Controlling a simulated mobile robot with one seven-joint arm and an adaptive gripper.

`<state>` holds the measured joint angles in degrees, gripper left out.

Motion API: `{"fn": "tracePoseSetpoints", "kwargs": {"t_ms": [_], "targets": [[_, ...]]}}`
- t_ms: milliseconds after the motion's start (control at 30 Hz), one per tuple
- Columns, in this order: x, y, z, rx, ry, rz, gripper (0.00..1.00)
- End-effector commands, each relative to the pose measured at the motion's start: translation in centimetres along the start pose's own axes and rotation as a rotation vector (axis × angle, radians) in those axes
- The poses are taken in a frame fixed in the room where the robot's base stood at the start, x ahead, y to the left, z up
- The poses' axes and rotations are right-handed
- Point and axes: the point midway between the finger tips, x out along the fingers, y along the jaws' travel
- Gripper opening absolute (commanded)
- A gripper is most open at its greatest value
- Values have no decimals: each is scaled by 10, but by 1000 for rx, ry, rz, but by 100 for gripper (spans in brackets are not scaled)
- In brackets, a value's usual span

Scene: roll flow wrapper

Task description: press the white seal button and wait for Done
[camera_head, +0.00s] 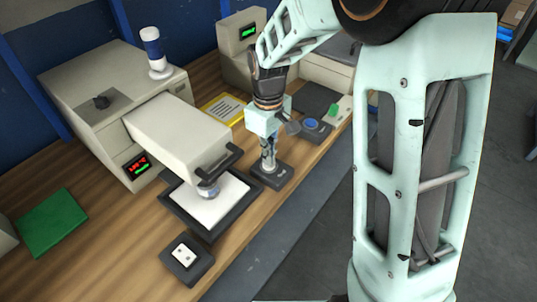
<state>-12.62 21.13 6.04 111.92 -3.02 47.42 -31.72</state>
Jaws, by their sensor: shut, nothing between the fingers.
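My gripper (268,167) points down with its fingers together over a small dark block (284,181) near the front of the bench. Its tips hide the middle of that block, and I cannot tell whether they touch it. A second display (247,31) on a beige box glows green, also unreadable.
A beige drawer-like housing (175,135) sticks out over a dark-framed white plate (215,205). A dark block with a white, dotted face (186,256) sits in front. A blue button (312,124) is right of my gripper. A green mat (53,222) lies left.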

Motion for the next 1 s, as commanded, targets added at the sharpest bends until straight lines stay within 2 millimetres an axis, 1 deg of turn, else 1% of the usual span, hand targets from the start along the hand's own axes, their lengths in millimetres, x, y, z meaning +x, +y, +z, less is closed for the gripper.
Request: {"fn": "tracePoseSetpoints", "kwargs": {"t_ms": [67,267,633,767,867,1000], "targets": [[2,0,0,0,0,0,0],[20,0,0,-1,0,0,0],[20,-2,2,0,-6,-5,0],[10,-2,0,0,-5,-4,0],[-6,-2,-2,0,-2,-2,0],[-32,-1,-7,1,4,3,0]]}}
